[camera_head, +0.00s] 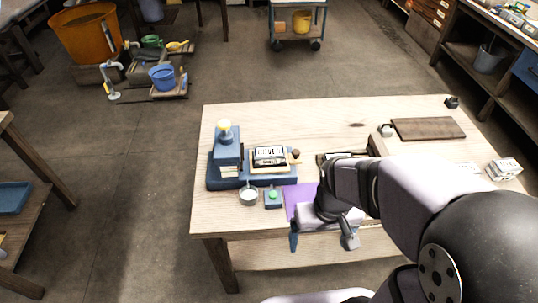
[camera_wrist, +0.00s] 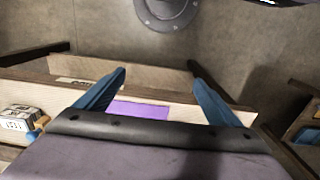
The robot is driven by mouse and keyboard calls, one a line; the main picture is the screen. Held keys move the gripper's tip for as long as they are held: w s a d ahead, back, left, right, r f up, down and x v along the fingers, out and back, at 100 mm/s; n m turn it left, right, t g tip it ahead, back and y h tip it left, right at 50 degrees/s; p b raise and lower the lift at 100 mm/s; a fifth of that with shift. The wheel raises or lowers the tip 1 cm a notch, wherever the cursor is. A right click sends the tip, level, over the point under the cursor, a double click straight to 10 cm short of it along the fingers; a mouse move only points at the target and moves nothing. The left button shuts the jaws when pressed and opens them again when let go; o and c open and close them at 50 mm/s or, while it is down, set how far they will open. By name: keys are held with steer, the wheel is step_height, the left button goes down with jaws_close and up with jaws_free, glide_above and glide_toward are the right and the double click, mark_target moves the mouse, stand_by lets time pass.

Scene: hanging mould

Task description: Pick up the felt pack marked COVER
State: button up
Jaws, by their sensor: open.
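No marking that I can read as COVER shows in either view. A pale pack with dark print (camera_head: 505,169) lies at the table's right side. Another light printed piece (camera_head: 270,155) lies on a tray by the blue press. A further light piece (camera_head: 326,157) shows partly behind my arm.
The wooden table (camera_head: 330,120) holds a blue press (camera_head: 227,150), a small bowl (camera_head: 249,197), a blue block with a green top (camera_head: 273,197) and a dark board (camera_head: 428,128). The table's back middle is clear. A cart (camera_head: 297,15) stands behind.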

steer(key=shift+r, duration=0.1)
steer(key=w+a+f+p, duration=0.1)
steer(key=w+a, duration=0.1)
steer(key=w, duration=0.5)
steer(key=w+a+f+n+p, duration=0.1)
steer(key=w+a, duration=0.2)
steer(key=w, duration=0.5)
steer(key=w+a+f+n+p, duration=0.1)
steer(key=w+a, duration=0.2)
steer(key=w, duration=0.4)
steer(key=shift+w+f+t, duration=0.15)
steer(key=shift+w+t, duration=0.15)
steer(key=shift+t, duration=0.1)
steer(key=w+r, duration=0.2)
steer(key=w, duration=0.1)
steer(key=w+a+r+t, duration=0.1)
steer(key=w+r, duration=0.1)
steer(key=w, duration=0.1)
steer(key=w+r+m+t, duration=0.1)
steer(key=w+r, duration=0.1)
steer(key=shift+w+a+r, duration=0.15)
steer(key=shift+w, duration=0.25)
steer(key=shift+m, duration=0.5)
